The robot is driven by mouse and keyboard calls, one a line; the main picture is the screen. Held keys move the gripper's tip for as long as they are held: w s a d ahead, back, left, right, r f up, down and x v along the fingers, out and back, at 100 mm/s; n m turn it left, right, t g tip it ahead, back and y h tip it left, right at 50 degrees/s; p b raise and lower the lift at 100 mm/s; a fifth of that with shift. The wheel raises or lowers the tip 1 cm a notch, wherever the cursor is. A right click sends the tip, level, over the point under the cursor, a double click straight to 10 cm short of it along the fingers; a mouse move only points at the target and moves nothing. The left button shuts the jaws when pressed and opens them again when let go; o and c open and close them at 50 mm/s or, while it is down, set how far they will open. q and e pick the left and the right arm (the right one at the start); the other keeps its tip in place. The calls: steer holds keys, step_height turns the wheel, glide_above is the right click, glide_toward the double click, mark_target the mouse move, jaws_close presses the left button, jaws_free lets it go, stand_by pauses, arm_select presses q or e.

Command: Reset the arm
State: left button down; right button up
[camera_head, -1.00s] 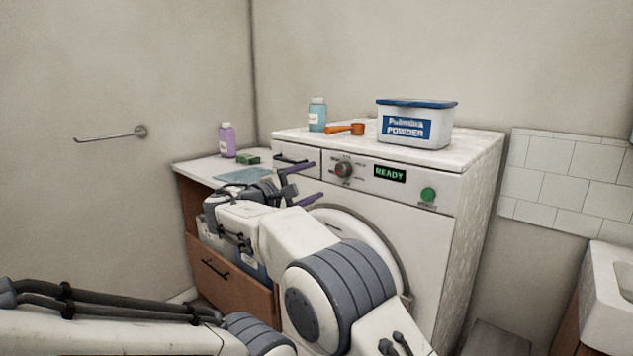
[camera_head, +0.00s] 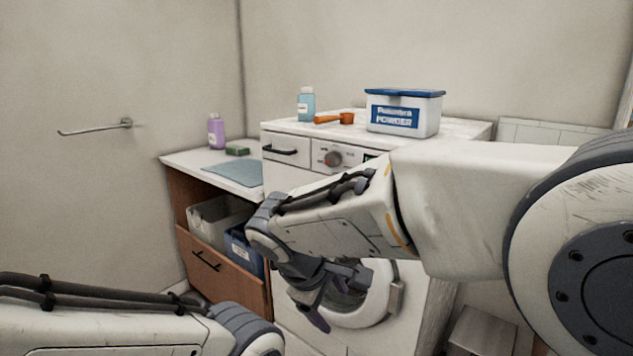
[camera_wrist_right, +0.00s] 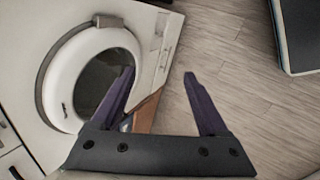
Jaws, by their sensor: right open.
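My right arm reaches in from the right across the front of the washing machine (camera_head: 285,180). Its right gripper (camera_head: 335,300) points downward in front of the machine's round door (camera_head: 392,300) and partly covers it. In the right wrist view the gripper's two purple fingers (camera_wrist_right: 159,76) are spread apart with nothing between them. Beyond them are the white door ring (camera_wrist_right: 58,75) and the wooden floor. My left arm lies low at the left edge of the head view; its gripper is out of the picture.
On the machine stand a powder box (camera_head: 403,115), an orange scoop (camera_head: 335,119) and a blue bottle (camera_head: 306,104). The counter (camera_head: 190,160) at left holds a purple bottle (camera_head: 216,131), a green sponge (camera_head: 237,150) and a cloth (camera_head: 232,173). Bins (camera_head: 210,222) sit below.

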steer(key=s+d+f+m+g+y, duration=0.1)
steer(key=s+f+m+g+y, duration=0.15)
steer(key=s, duration=0.75)
steer(key=s+d+f+m+g+y, duration=0.15)
steer(key=s+f, duration=0.25)
steer(key=s, duration=0.6)
step_height(320, 180, up, 16)
steer(key=s+p, duration=0.1)
steer(key=p, duration=1.5)
steer(key=shift+s+f+m, duration=0.2)
steer(key=shift+m, duration=0.1)
steer(key=shift+a, duration=0.1)
